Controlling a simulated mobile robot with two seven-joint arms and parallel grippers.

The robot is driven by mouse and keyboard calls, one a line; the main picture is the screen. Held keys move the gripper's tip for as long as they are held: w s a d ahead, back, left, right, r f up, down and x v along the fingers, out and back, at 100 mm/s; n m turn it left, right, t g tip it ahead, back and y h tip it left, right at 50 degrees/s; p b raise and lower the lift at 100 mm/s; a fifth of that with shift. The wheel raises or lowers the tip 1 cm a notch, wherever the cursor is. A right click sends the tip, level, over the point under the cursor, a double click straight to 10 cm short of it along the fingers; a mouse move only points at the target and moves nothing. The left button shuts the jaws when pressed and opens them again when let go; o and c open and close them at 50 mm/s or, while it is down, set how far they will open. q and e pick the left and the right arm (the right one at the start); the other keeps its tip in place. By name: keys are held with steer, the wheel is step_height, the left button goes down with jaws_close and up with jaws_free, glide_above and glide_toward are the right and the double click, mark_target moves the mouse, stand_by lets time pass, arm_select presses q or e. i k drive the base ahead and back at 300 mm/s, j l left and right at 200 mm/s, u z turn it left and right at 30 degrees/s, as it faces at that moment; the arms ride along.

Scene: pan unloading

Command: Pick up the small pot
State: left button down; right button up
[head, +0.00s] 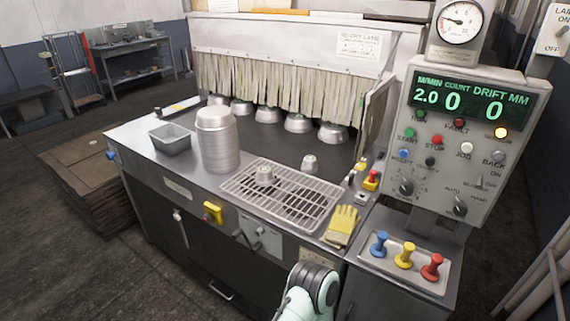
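Part of my arm shows at the bottom edge, below and apart from the grate. Neither gripper is in view.
A tall stack of round pans (220,150) stands left of the grate, beside a grey rectangular tin (171,138). A yellow glove (342,225) lies at the grate's right corner. A control panel (458,140) rises at right, above a tray of coloured knobs (404,255).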

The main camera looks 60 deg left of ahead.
mark_target(309, 165)
steer(key=u, duration=1.75)
steer(key=j, duration=0.5)
steer(key=i+j+u, duration=0.1)
steer(key=j, duration=0.4)
steer(key=i+j, duration=0.1)
steer(key=j, duration=0.4)
steer(key=i+j+u, duration=0.15)
steer(key=j, duration=0.3)
